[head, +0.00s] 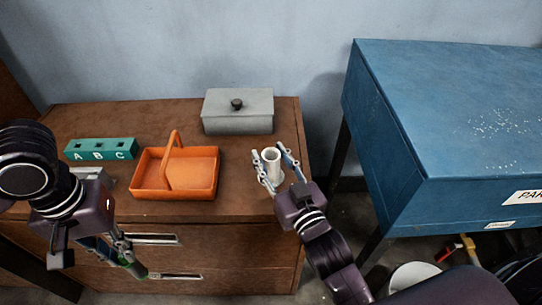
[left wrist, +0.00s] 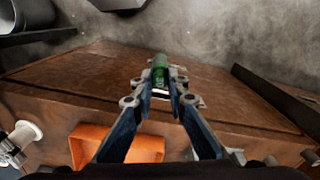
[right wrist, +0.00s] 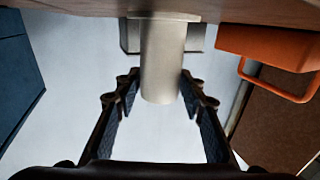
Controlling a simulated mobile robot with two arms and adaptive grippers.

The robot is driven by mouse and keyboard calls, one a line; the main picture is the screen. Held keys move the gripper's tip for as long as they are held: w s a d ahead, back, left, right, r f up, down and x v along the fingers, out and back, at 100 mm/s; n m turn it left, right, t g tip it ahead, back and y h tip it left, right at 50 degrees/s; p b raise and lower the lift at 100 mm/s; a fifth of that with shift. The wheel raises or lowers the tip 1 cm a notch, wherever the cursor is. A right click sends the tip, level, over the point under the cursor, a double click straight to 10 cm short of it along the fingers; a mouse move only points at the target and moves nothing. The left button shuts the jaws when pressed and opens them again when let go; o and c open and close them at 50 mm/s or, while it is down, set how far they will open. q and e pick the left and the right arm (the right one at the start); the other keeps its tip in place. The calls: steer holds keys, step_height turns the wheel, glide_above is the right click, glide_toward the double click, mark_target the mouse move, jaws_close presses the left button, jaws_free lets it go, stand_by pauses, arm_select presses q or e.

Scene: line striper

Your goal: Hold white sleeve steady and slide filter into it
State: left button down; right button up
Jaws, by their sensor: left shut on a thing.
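The white sleeve (head: 271,157) stands upright on the right part of the brown cabinet top, its open end up. My right gripper (head: 274,164) is open, with one finger on either side of the sleeve; in the right wrist view, the sleeve (right wrist: 163,65) stands between the fingertips (right wrist: 160,85). My left gripper (head: 127,254) is shut on the green filter, low in front of the cabinet drawers. In the left wrist view, the filter (left wrist: 160,68) sticks out beyond the fingertips (left wrist: 161,88). The fingers hide part of it.
An orange basket (head: 203,191) with an upright handle stands mid-cabinet (head: 240,212). A green block marked A B C (head: 100,141) stands to its left, a grey lidded box (head: 238,125) behind. A blue cabinet (head: 440,120) stands at the right, beyond a gap.

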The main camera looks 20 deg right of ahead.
steer(key=c, duration=0.8)
steer(key=shift+c, duration=0.2)
arm_select(q)
steer(key=w+d+r+n, duration=0.1)
steer(key=w+d+r, duration=0.4)
steer(key=d, duration=0.3)
steer(key=w+d+r, duration=0.5)
steer(key=w+d, duration=0.1)
steer(key=d, duration=0.3)
steer(key=w+d+r+n, duration=0.1)
steer(key=w+d+r, duration=0.4)
steer(key=d, duration=0.3)
steer(key=s+d+r, duration=0.1)
steer(key=d+r, duration=0.3)
steer(key=d, duration=0.5)
steer(key=shift+n, duration=0.4)
steer(key=shift+s+f, duration=0.2)
steer(key=shift+f, duration=2.45)
